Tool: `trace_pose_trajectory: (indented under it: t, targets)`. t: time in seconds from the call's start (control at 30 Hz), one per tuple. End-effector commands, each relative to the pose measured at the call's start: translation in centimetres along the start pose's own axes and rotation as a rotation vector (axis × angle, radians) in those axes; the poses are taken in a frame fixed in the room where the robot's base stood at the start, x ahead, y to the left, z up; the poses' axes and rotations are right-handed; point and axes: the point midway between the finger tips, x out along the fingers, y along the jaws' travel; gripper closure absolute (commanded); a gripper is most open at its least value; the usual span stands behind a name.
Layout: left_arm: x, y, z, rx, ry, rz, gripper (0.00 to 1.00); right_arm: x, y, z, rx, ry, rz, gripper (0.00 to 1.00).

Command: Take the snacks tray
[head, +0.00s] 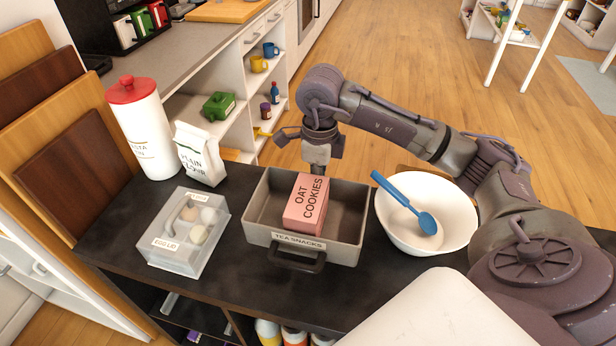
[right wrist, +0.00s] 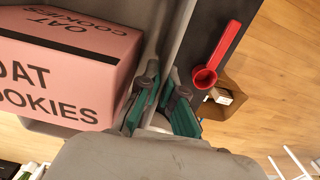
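The snacks tray (head: 258,228) is a grey open box labelled TEA SNACKS, standing on the dark counter, with a dark handle (head: 284,262) on its near side. A pink oat cookies box (head: 306,203) is inside it, leaning in the head view. My right gripper (head: 318,172) reaches down at the tray's far wall. In the right wrist view, the fingers of my right gripper (right wrist: 163,80) lie on both sides of that wall with little gap, seemingly closed on it; the contact itself is partly hidden. My left gripper is not in view.
Left of the tray are a clear egg box (head: 180,245), a flour bag (head: 200,155) and a red-lidded canister (head: 145,130). A white bowl (head: 445,235) with a blue spoon (head: 405,203) stands close on the right. A red scoop (right wrist: 217,58) lies beyond the far wall.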

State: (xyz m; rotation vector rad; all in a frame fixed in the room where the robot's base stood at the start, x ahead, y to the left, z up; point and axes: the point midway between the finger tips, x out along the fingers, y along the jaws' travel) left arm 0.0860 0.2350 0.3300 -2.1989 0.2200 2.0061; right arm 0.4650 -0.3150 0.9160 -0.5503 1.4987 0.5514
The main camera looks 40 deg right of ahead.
Motion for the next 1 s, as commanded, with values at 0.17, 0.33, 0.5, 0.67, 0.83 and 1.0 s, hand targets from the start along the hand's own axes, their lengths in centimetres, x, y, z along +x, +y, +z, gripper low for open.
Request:
trace_pose_trajectory:
  t: [0.17,0.33,0.5,0.67,0.83,1.0]
  targets:
    - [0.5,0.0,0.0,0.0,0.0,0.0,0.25,-1.6,2.0,-1.9,-0.003,0.0,-0.002,1.0]
    - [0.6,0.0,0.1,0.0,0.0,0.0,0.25,-2.6,3.1,-3.0,0.0,0.0,-0.001,1.0]
    - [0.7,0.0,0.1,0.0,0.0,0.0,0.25,-3.0,3.6,-3.4,-0.001,0.0,-0.001,1.0]
    - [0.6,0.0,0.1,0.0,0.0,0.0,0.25,-3.1,3.7,-3.4,0.0,0.0,0.0,1.0]
    - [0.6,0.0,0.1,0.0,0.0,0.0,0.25,-3.1,3.7,-3.4,0.0,0.0,0.0,1.0]
    - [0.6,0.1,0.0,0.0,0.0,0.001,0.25,-2.9,4.0,-3.2,-0.06,0.0,0.001,1.0]
